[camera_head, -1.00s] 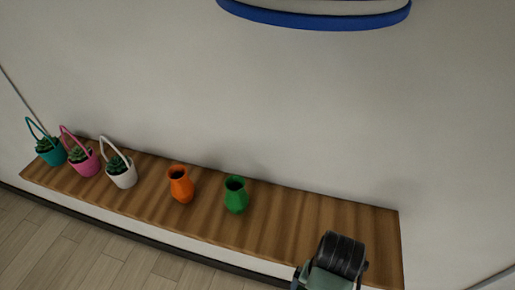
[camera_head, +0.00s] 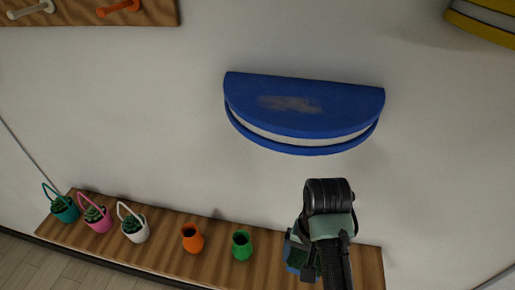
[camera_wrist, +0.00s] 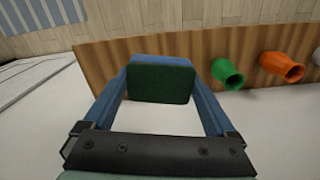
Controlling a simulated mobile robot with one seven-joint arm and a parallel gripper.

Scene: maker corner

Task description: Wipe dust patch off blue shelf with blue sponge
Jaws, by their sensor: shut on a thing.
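The blue shelf (camera_head: 345,103) is a half-round wall shelf in the upper middle of the head view. A brownish-grey dust patch (camera_head: 290,103) lies on its top, left of centre. My gripper (camera_wrist: 160,80) is shut on the blue sponge (camera_wrist: 160,61), which has a dark green face and sits between the blue fingers in the wrist view. In the head view my gripper is below the shelf and apart from it, over the right part of the wooden bench. The sponge shows there only partly (camera_head: 293,256), beside my wrist.
The wooden bench (camera_head: 165,236) holds a green vase (camera_head: 242,246), an orange vase (camera_head: 193,239) and white, pink and teal plant baskets (camera_head: 134,229). A yellow shelf (camera_head: 483,27) is at upper right, a peg rack (camera_head: 155,12) at upper left. Wall between is clear.

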